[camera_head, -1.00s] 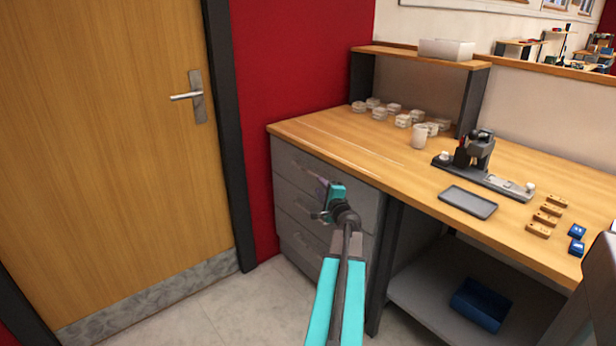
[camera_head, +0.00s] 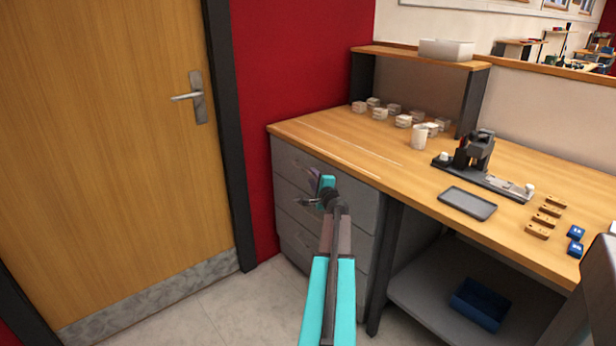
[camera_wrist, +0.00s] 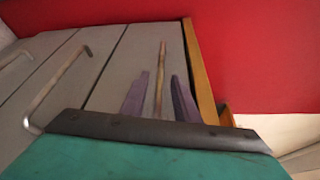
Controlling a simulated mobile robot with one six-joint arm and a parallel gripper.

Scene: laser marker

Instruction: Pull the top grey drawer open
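The grey drawer unit stands under the left end of the workbench in the head view. Its top drawer (camera_head: 352,199) looks shut, flush with the front. My gripper (camera_head: 313,190) is in front of this drawer and hides part of its front. In the wrist view the top drawer (camera_wrist: 135,62) is the panel beside the wooden bench edge. Its bar handle (camera_wrist: 161,65) shows between the two purple fingers of my gripper (camera_wrist: 160,92). The fingers are open, with a gap on each side of the handle. Whether they touch it is not visible.
The lower drawers' handles (camera_wrist: 60,82) are to the left in the wrist view. The wooden benchtop (camera_head: 380,158) overhangs above the drawers. A red wall (camera_head: 265,190) and a wooden door (camera_head: 120,150) stand left. The floor (camera_head: 215,310) in front is clear.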

